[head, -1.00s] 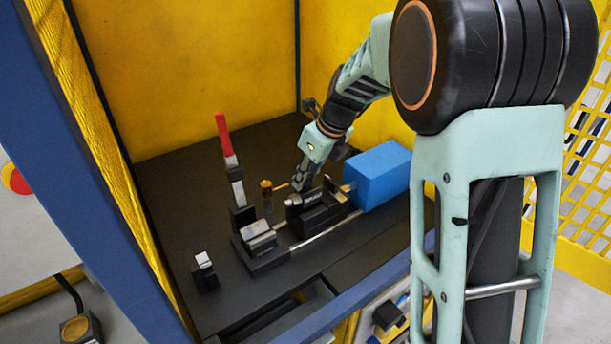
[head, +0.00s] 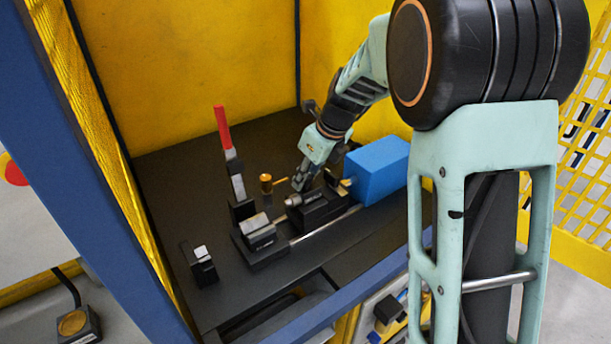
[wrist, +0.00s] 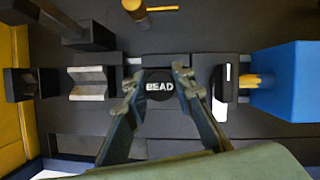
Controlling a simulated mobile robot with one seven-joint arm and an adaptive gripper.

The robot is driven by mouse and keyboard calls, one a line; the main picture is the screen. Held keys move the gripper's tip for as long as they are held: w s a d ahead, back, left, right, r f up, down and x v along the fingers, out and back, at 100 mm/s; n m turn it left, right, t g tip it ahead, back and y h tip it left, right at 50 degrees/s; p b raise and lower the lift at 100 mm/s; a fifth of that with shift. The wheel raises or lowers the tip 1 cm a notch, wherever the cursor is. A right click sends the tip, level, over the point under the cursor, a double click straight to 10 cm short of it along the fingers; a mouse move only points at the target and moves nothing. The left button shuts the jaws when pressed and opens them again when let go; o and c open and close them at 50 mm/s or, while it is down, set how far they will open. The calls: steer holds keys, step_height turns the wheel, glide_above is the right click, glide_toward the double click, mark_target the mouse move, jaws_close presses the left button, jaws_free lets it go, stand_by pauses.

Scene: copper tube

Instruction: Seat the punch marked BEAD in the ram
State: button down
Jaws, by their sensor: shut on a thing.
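The punch marked BEAD (wrist: 159,87) shows its dark, lettered face between the fingers of my gripper (wrist: 158,84) in the wrist view. My fingers are shut on it from both sides. In the head view my gripper (head: 299,184) is low over the bench, and a silvery part shows beneath it. The dark ram block (wrist: 222,88), with a white mark, is just right of the punch in the wrist view. A brass-coloured rod (wrist: 259,81) joins it to the blue housing (wrist: 287,80). I cannot tell whether the punch's hidden end is in the ram.
A grooved clamp block (head: 258,233) stands left of the ram, with a red-handled lever (head: 222,130) behind it. A small dark block (head: 203,268) is at the left. Yellow walls close in the back and left.

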steer(key=shift+w+f+b, duration=0.1)
steer(key=shift+f+b, duration=0.6)
steer(key=shift+f, duration=0.55)
steer(key=c, duration=1.6)
jaws_free()
steer(key=shift+f, duration=0.15)
steer(key=v, duration=1.2)
